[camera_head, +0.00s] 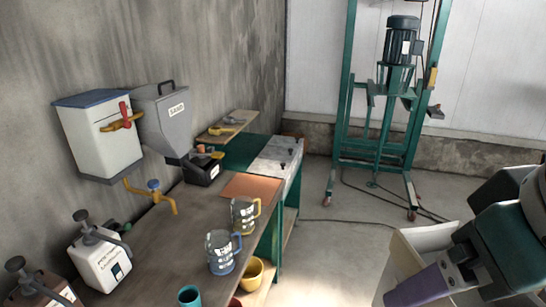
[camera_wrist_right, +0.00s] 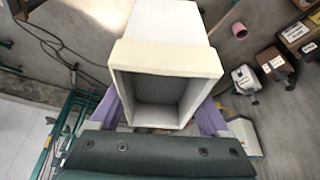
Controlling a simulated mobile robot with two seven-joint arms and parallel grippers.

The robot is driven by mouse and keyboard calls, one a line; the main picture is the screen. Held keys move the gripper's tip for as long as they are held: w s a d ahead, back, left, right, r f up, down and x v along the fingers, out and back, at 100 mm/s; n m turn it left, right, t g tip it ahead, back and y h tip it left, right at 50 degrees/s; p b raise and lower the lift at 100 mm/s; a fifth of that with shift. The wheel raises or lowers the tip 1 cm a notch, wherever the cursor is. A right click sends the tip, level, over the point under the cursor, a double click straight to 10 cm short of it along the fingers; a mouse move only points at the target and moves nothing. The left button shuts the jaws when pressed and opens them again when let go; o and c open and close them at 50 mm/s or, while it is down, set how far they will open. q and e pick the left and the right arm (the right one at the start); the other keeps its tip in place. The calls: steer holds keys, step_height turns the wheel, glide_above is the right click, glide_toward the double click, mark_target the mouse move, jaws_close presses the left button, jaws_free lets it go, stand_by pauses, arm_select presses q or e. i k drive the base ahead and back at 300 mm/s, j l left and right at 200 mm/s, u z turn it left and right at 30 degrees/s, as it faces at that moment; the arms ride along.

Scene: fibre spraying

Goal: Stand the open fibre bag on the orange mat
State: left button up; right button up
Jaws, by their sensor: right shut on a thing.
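The open fibre bag (camera_head: 424,240) is a pale, box-shaped bag at the lower right of the head view. My right gripper (camera_head: 425,285) has purple fingers and is shut on it, well to the right of the table. In the right wrist view the bag (camera_wrist_right: 168,58) sits between the two purple fingers of my right gripper (camera_wrist_right: 160,118), and its open mouth faces the camera. The orange mat (camera_head: 252,186) lies flat on the far part of the workbench and looks bare. My left gripper is not in view.
The workbench (camera_head: 165,235) carries two measuring jugs (camera_head: 222,252) (camera_head: 244,215) just in front of the mat, a teal cup (camera_head: 189,296) and labelled canisters (camera_head: 100,260). A black-fronted bin (camera_head: 202,170) stands left of the mat. A green motor stand (camera_head: 385,110) is at the back. Floor between is clear except cables.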

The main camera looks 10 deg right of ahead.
mark_target(251, 188)
steer(key=i+l+z, duration=0.2)
steer(key=i, duration=0.4)
steer(key=i+l+z, duration=0.2)
steer(key=i, duration=0.45)
steer(key=i+l+u, duration=0.1)
steer(key=i+u, duration=0.35)
steer(key=i+l+u, duration=0.2)
steer(key=u, duration=0.2)
steer(key=i+l+u, duration=0.3)
steer(key=u, duration=0.15)
steer(key=i+l+u, duration=0.25)
steer(key=l+u, duration=0.2)
steer(key=i+l+u, duration=0.15)
steer(key=l+u, duration=0.25)
steer(key=i+l+u, duration=0.1)
steer(key=l+u, duration=0.75)
steer(key=k+l, duration=0.05)
steer(key=l, duration=0.05)
